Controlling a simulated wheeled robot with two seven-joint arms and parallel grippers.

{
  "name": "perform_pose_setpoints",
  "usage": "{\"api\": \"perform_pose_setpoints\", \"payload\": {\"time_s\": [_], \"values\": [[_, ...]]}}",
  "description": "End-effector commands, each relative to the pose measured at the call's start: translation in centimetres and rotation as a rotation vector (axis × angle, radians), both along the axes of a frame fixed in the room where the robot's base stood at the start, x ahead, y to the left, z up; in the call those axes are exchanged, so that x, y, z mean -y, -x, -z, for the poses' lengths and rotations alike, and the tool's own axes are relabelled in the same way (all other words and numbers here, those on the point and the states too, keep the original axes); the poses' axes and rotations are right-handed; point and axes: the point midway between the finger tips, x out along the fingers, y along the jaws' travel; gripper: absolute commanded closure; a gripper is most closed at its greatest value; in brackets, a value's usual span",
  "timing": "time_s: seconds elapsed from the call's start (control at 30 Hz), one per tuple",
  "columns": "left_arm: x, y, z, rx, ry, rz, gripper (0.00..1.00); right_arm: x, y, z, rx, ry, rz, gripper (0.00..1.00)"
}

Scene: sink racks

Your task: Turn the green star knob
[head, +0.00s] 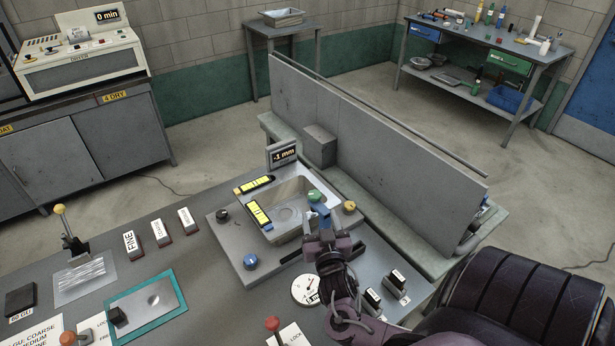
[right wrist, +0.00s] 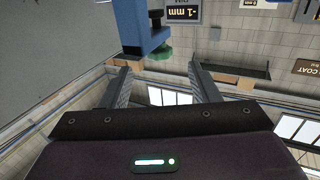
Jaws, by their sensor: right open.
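The green star knob (head: 314,195) sits at the right rim of the sink basin (head: 285,212) in the head view. Beside it is a blue block or post (head: 321,211). In the right wrist view the green knob (right wrist: 162,51) shows beside the blue post (right wrist: 135,25), just beyond my fingers and partly hidden by the post. My right gripper (head: 324,233) is close on the near side of the post, and it shows open and empty in the right wrist view (right wrist: 160,76). I cannot tell whether a finger touches the post. My left gripper is not in view.
A blue knob (head: 250,262), a black knob (head: 222,215) and a yellow knob (head: 349,206) surround the basin. Two yellow levels (head: 259,214) lie on its rim. A "-1 mm" display (head: 283,154) stands behind. A round dial (head: 306,289) and a grey partition (head: 380,140) are close by.

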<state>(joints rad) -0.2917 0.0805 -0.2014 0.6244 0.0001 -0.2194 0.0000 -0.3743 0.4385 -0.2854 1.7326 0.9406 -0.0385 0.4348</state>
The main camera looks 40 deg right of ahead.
Motion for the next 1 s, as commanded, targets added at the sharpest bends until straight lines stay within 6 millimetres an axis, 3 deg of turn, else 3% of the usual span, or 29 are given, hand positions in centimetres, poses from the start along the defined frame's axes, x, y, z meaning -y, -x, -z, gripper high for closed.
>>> {"api": "perform_pose_setpoints", "payload": {"time_s": [0.27,0.5,0.67,0.83,1.0], "values": [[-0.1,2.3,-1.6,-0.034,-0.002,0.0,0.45,2.3,-3.7,-0.5,0.003,0.003,0.001,0.45],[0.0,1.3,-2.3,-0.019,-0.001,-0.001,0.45,3.7,-5.9,-0.2,0.0,0.001,0.0,0.45],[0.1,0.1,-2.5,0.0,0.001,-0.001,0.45,3.9,-6.3,-0.1,0.0,0.0,0.0,0.45],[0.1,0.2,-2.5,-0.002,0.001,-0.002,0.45,3.9,-6.3,0.0,0.001,-0.001,0.0,0.45],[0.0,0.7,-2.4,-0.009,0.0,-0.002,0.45,3.9,-6.3,-0.1,0.0,0.0,0.0,0.64]]}}
